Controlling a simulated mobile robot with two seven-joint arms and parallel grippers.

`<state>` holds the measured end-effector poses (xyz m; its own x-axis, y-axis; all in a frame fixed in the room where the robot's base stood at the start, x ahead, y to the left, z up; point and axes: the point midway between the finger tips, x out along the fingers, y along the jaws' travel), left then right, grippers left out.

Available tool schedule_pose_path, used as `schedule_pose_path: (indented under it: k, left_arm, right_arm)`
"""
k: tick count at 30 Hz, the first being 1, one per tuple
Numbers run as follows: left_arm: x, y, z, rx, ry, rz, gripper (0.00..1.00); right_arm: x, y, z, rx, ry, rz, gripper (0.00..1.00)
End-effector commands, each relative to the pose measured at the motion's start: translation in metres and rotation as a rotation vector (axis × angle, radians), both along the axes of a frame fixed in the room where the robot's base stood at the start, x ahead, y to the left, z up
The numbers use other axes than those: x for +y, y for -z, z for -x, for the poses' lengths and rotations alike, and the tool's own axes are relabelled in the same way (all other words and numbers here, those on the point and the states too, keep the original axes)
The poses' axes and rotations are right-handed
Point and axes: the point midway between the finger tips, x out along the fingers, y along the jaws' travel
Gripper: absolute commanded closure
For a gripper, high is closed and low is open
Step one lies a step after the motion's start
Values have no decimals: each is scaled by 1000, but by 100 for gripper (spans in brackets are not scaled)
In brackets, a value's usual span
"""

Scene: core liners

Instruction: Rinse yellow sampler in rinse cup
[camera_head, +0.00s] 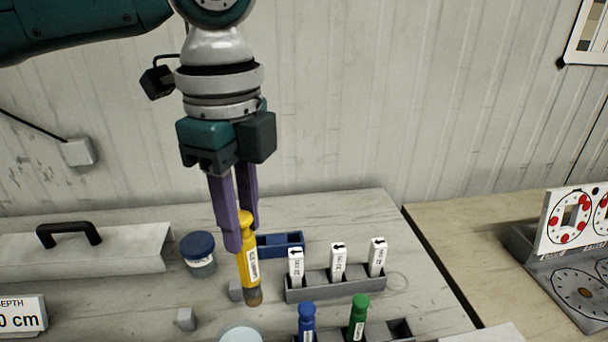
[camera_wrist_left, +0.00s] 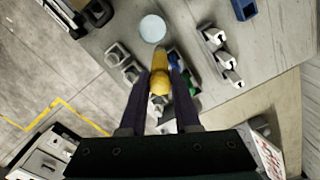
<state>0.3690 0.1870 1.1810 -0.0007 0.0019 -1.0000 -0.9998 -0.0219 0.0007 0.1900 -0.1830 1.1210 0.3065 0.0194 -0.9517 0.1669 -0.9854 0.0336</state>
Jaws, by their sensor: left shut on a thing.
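The yellow sampler (camera_head: 248,268) hangs nearly upright, slightly tilted, in my left gripper (camera_head: 241,238). It has a label on its side and a brown, soiled-looking lower tip. The purple fingers are shut on its upper part. In the left wrist view, the sampler (camera_wrist_left: 159,78) shows between the fingers. A round pale-blue top (camera_head: 240,335), which looks like the rinse cup, is cut off by the bottom edge of the head view. It shows as a pale disc (camera_wrist_left: 152,28) in the left wrist view, apart from the sampler. My right gripper is not in view.
A jar with a dark blue lid (camera_head: 199,252) stands left of the sampler. A grey rack (camera_head: 335,287) with white labelled pieces stands to the right, a blue tray (camera_head: 281,243) behind. Blue (camera_head: 307,318) and green (camera_head: 358,315) samplers stand in front.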

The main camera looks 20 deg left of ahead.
Motion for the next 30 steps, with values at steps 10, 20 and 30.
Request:
schedule_pose_path:
  k: [10,20,30]
  left_arm:
    - [25,36,17,3,585,1,100]
    - [28,52,19,-1,653,0,100]
    - [28,84,19,-1,652,0,100]
  right_arm:
    - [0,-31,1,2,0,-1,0]
    - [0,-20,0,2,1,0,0]
    - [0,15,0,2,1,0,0]
